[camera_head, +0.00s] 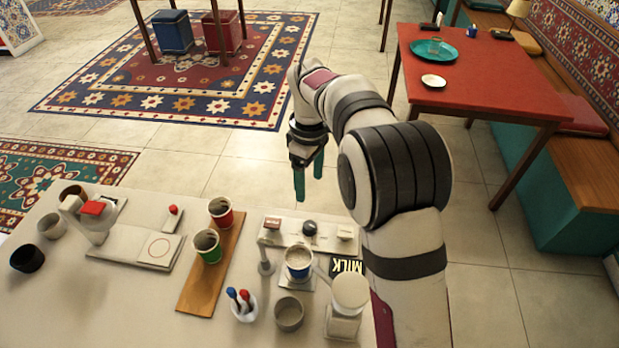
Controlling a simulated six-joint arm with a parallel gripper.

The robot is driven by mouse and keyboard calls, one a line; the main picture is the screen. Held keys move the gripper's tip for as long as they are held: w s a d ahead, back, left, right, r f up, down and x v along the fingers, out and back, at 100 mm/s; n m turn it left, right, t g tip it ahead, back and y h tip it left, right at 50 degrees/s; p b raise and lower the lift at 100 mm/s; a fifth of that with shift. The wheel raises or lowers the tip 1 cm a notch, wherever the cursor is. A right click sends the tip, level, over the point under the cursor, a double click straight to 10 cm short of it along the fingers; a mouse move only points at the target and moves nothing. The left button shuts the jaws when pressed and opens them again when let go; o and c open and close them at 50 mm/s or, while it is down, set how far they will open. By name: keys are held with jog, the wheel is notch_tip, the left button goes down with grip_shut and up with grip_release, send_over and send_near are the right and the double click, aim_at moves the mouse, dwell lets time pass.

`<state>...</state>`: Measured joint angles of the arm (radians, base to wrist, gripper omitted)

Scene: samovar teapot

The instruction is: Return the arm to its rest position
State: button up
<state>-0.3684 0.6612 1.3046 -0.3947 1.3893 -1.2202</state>
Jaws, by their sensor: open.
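My gripper (309,178) hangs pointing down, with its two teal fingers apart and nothing between them. It is over the far side of the pale counter (140,318), above the floor beyond the counter's edge in the picture. My white and black arm rises at the right and bends over to the left. Its lower part hides some of the counter's right end.
A wooden board (197,286) bears a red cup (220,212) and a green cup (208,246). A blue cup (298,262), a grey cup (289,313), a pen holder (243,306) and a white jar (348,305) stand near my arm. A red table (490,85) is behind.

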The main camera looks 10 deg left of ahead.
jog(key=s+d+r+m, duration=0.7)
jog(key=s+d, duration=0.1)
jog(key=s, duration=0.1)
jog(key=s+d+f+m+y, duration=0.1)
jog(key=s+d+m, duration=0.2)
jog(key=s+m, duration=0.3)
jog(key=s+d+f+m, duration=0.1)
jog(key=s+m, duration=0.5)
jog(key=s, duration=1)
jog(key=shift+s+d+f+y, duration=0.25)
jog(key=shift+s+d+y, duration=0.15)
jog(key=shift+d, duration=0.5)
jog(key=shift+o, duration=0.3)
